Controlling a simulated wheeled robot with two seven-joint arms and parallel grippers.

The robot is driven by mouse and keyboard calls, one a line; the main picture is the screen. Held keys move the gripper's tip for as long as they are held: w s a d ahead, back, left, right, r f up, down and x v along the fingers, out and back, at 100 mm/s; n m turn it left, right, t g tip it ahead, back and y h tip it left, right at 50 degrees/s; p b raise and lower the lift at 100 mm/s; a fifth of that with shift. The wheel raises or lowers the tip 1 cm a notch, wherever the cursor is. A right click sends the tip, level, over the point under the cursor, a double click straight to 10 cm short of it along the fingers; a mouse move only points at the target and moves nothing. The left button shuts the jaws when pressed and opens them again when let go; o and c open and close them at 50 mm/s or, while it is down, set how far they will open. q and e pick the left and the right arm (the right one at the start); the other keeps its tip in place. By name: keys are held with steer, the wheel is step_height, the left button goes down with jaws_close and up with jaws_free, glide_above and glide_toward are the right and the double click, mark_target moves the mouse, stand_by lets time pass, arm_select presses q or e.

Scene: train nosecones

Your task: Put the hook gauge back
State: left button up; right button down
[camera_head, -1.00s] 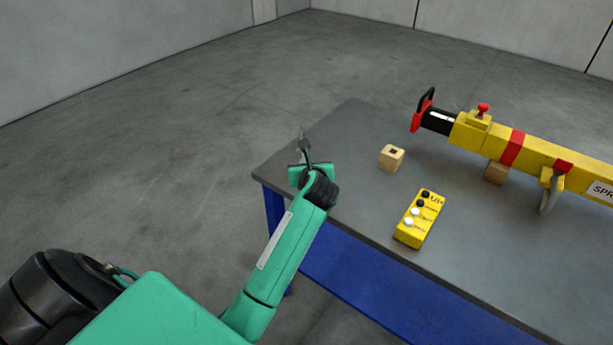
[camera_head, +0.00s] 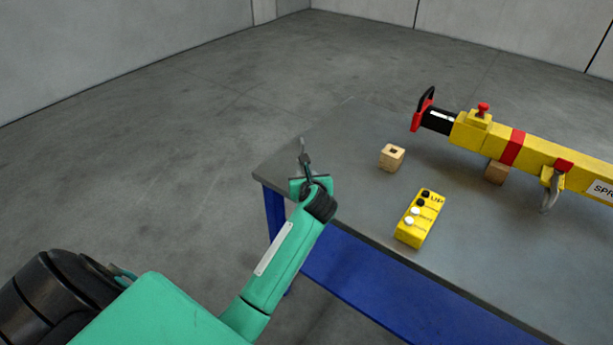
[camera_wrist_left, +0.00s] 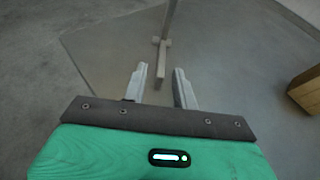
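The hook gauge (camera_head: 302,146) is a thin grey piece sticking up from my left gripper (camera_head: 306,164), over the table's left corner. In the left wrist view the gauge (camera_wrist_left: 162,58) is a thin bar with a short crosspiece. Its lower end lies centred between the fingers of my left gripper (camera_wrist_left: 160,72). The fingers look part closed on it, though the contact is hard to see. A small wooden block (camera_head: 391,161) with a dark square hole in its top stands to the right of the gripper. My right gripper is not in view.
The grey table (camera_head: 465,265) holds a yellow button box (camera_head: 417,222) and a long yellow spreader beam (camera_head: 530,155) with a red and black end. A hook (camera_head: 552,190) hangs on the beam, which rests on a wooden support (camera_head: 496,173). Free tabletop surrounds the block.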

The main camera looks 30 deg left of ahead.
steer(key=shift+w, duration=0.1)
